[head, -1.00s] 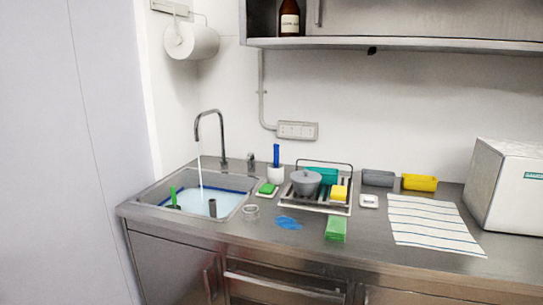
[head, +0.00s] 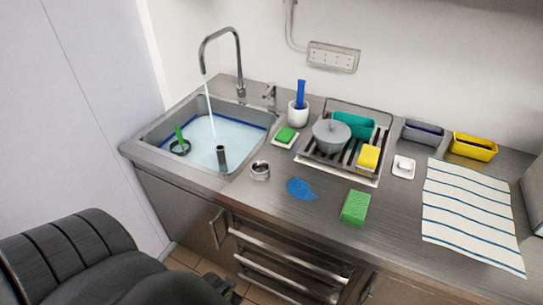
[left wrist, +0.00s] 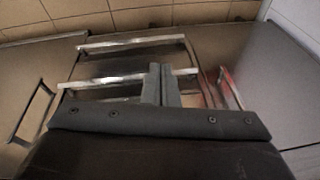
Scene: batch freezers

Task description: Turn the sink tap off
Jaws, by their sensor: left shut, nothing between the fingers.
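The sink tap (head: 239,62) is a tall curved metal spout behind the sink in the head view. A thin stream of water runs from it into the sink (head: 160,150), which holds pale blue water. A small metal lever (head: 269,96) stands on the counter just right of the spout's base. My left gripper (left wrist: 161,84) is shut and empty in the left wrist view, in front of the cabinet fronts, below the counter and apart from the tap. My left arm shows dark at the lower left of the head view. My right gripper is not in view.
A standing dark tube (head: 221,157) and a green-handled tool (head: 180,143) are in the sink. A metal cup (head: 260,171), blue cloth (head: 300,189), green sponge (head: 355,208) and dish rack (head: 346,175) occupy the counter. Cabinet handles (head: 290,256) stick out below.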

